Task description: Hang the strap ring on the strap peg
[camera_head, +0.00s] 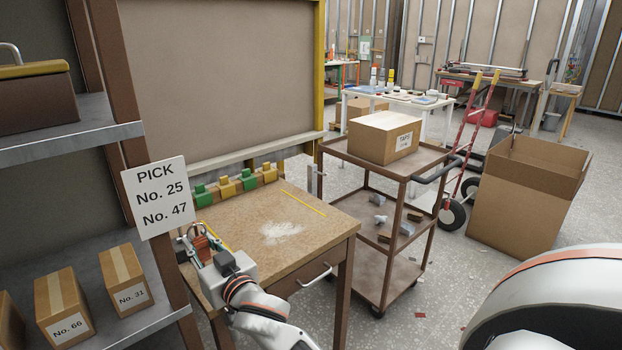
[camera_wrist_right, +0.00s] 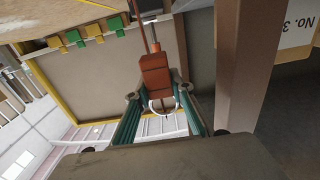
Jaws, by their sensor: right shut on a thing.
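My right gripper (camera_head: 203,246) is at the table's left end, beside the shelf post. In the right wrist view its teal fingers (camera_wrist_right: 161,98) are shut on a red-brown block (camera_wrist_right: 155,72). A pale curved loop (camera_wrist_right: 162,108) shows at the block's near end, and a thin reddish rod (camera_wrist_right: 143,32) lines up beyond it. I cannot tell whether the loop is the strap ring or whether the rod is joined to the block. I cannot pick out the strap peg with certainty. My left gripper is not in view.
Green and yellow blocks (camera_head: 227,187) line the back of the wooden table (camera_head: 320,232). A shelf (camera_head: 110,310) with numbered boxes and a PICK sign (camera_head: 158,197) stand close on the left. A cart (camera_head: 432,160) stands right of the table.

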